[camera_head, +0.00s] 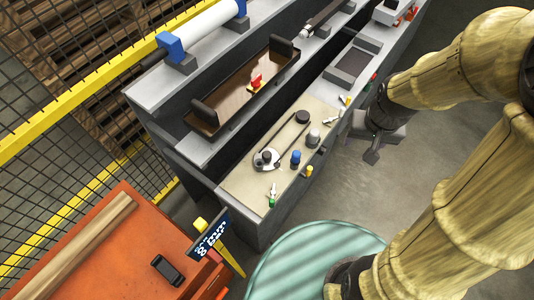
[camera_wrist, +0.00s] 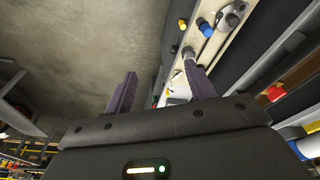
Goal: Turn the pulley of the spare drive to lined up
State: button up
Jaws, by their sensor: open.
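The spare drive lies on a beige board (camera_head: 238,185) on the bench in the head view. Its larger metal pulley (camera_head: 267,158) is at the near left end, and a smaller dark wheel (camera_head: 302,116) is at the far end, with a dark belt between them. Part of the metal pulley shows at the top of the wrist view (camera_wrist: 231,15). I cannot make out its alignment marks. My gripper (camera_head: 370,143) hangs to the right of the board, beyond the bench edge.
A blue-topped peg (camera_head: 295,157), a grey knob (camera_head: 313,138) and small tools stand along the board's right side. A brown tray (camera_head: 236,112) sits behind. A teal round surface (camera_head: 305,262) and an orange bench (camera_head: 88,262) are nearer. Bare floor lies right of the bench.

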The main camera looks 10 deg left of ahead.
jog(key=w+a+f+n, duration=0.1)
jog(key=w+a+f, duration=0.2)
jog(key=w+a, duration=0.25)
jog(key=n+g+b, duration=0.2)
jog(key=n+b, duration=0.1)
send_over(267, 154)
notch_tip(267, 154, down, 12)
jog(key=shift+s+f, duration=0.1)
jog(key=shift+s, duration=0.05)
notch_tip(267, 154, down, 17)
jog(key=shift+f+p, duration=0.2)
jog(key=shift+p, duration=1)
jog(key=shift+c, duration=0.4)
jog(key=c, duration=0.9)
